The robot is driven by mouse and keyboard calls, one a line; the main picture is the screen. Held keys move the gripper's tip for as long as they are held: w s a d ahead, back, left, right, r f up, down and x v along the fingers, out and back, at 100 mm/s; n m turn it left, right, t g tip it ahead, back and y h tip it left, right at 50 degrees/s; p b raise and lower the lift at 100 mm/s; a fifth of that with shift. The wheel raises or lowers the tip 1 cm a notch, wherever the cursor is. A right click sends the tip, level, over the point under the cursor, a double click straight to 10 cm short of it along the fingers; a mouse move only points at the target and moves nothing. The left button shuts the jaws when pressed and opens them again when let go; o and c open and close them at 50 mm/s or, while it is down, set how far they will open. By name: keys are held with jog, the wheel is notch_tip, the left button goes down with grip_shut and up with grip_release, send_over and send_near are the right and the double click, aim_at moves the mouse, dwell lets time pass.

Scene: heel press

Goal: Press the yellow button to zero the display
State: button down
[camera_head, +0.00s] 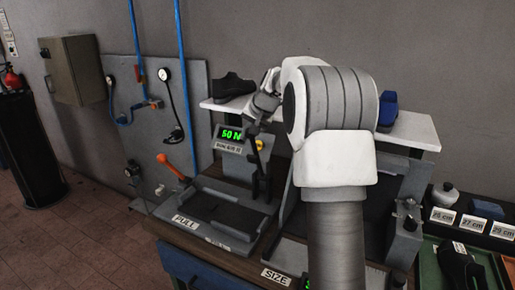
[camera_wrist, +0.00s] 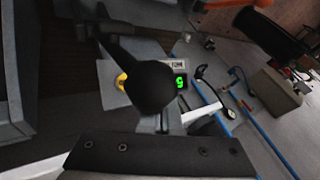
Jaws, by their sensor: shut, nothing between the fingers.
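In the wrist view, the yellow button (camera_wrist: 121,83) shows partly behind a dark round knob, and the green display (camera_wrist: 181,82) shows on the knob's other side. My gripper (camera_head: 254,130) is shut and empty, pointing down above and slightly left of the button in the head view. It appears apart from the button, but the exact gap is unclear.
The dark round knob (camera_wrist: 152,87) on a dark lever is close to the wrist camera. A white shelf (camera_head: 410,130) with shoes is behind. Labelled bins stand at right.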

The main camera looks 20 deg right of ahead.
aim_at(258, 141)
jog(key=w+d+f+p, duration=0.1)
jog(key=w+d+f, duration=0.3)
jog(key=d+f, duration=0.1)
jog(key=shift+w+d+f, duration=0.15)
jog(key=shift+w+d, duration=0.05)
jog(key=shift+d, duration=0.1)
dwell(0.4)
dwell(2.0)
jog(key=shift+w+d+f+p, duration=0.2)
jog(key=shift+d+f+p, duration=0.05)
jog(key=shift+p, duration=0.05)
jog(key=shift+w+d+f, duration=0.25)
jog(key=shift+d+f, duration=0.05)
dwell(1.0)
jog(key=shift+s+a+r, duration=0.45)
jog(key=shift+a+r, duration=0.1)
dwell(0.3)
jog(key=shift+s+a+r+b, duration=0.25)
jog(key=shift+s+a+r, duration=0.35)
jog(key=shift+a+r, duration=0.2)
jog(key=shift+s+a+r+b, duration=0.2)
jog(key=shift+s+a+r, duration=0.4)
jog(key=shift+a+r, duration=0.15)
